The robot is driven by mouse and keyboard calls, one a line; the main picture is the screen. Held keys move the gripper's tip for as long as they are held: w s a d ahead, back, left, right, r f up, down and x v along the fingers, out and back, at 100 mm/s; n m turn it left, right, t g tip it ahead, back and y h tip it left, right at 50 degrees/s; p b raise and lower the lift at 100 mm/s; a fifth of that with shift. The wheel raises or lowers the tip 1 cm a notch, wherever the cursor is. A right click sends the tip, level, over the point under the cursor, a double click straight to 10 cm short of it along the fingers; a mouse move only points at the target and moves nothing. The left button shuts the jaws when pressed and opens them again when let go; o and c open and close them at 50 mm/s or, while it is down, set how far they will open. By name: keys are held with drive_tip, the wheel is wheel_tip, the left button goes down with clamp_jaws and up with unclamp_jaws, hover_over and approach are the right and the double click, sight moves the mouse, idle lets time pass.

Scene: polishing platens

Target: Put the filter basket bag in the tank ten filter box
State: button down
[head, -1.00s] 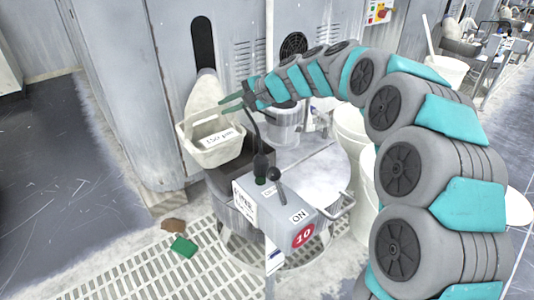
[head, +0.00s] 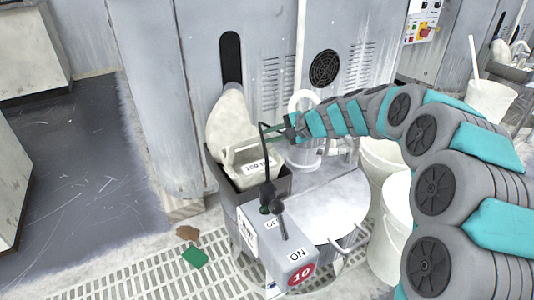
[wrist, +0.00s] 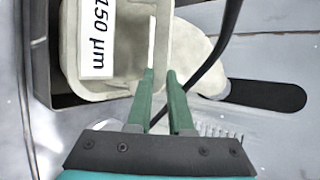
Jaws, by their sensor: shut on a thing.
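The filter basket bag (head: 240,157) is a cream, open-topped basket with a handle and a "150 µm" label. In the head view it sits within the walls of the dark grey filter box (head: 284,186) on tank ten. Its lower part is hidden by the box wall, so I cannot tell whether it rests on the bottom. My gripper (head: 276,137) is at the basket's upper right, its green fingers shut on the handle. The wrist view shows the basket (wrist: 85,85) and the fingertips (wrist: 159,76) on either side of its pale handle bar.
A black bent rod or hose (head: 263,150) rises close to my gripper. A cream rounded piece (head: 229,115) stands behind the basket. White buckets (head: 383,160) stand to the right.

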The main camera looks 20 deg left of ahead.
sight(258, 150)
drive_tip(key=shift+f+b, duration=0.3)
drive_tip(key=shift+f, duration=1.75)
drive_tip(key=shift+f, duration=0.2)
drive_tip(key=c, duration=0.8)
unclamp_jaws()
drive_tip(key=shift+r, duration=0.15)
drive_tip(key=shift+d+r, duration=0.15)
drive_tip(key=p+v, duration=0.1)
drive_tip(key=v, duration=1)
drive_tip(key=shift+s+d+r, duration=0.15)
drive_tip(key=shift+d+r, duration=0.05)
